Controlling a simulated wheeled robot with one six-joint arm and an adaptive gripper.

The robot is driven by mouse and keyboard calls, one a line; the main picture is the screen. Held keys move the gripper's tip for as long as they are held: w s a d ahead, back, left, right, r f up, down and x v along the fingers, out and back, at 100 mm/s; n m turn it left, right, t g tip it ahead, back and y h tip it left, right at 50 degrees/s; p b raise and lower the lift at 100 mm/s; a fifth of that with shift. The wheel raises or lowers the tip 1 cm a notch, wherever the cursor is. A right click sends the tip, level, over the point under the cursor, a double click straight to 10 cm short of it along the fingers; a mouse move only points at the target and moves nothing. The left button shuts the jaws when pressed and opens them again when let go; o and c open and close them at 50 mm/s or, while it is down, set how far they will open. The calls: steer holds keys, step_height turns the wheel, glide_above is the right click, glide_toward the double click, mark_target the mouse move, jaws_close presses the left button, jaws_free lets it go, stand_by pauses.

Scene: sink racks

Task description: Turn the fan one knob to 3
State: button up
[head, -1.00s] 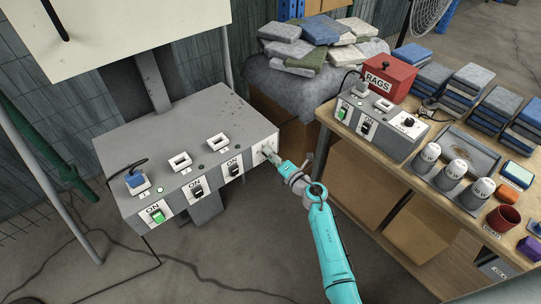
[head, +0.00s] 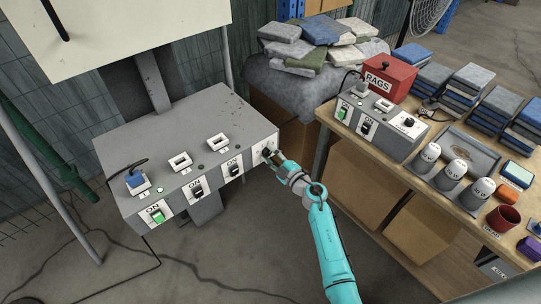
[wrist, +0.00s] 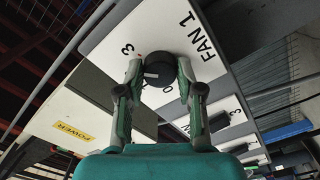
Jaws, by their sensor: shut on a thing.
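The fan one knob (wrist: 160,68) is a round black knob on a white plate (wrist: 150,30) marked FAN 1, with 3 and 0 readable around it. The plate sits on the right end of the front of the grey control box (head: 215,115). My gripper (wrist: 158,72) is shut on the knob, one finger on each side of it, in the wrist view. A small pale mark shows on the knob's lower left, but I cannot tell which number the knob points to.
Several ON switches line the box front, the leftmost a lit green one (head: 158,217). To the right, a wooden table (head: 380,165) holds another switch box (head: 380,125), a red RAGS box (head: 388,77), grey canisters and folded cloths. Open floor lies in front of the box.

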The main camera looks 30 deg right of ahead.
steer(key=shift+f+m, duration=0.1)
steer(key=shift+m, duration=1.9)
steer(key=o, duration=1.2)
steer(key=shift+c, duration=0.2)
steer(key=s+d, duration=0.2)
steer(key=s, duration=1)
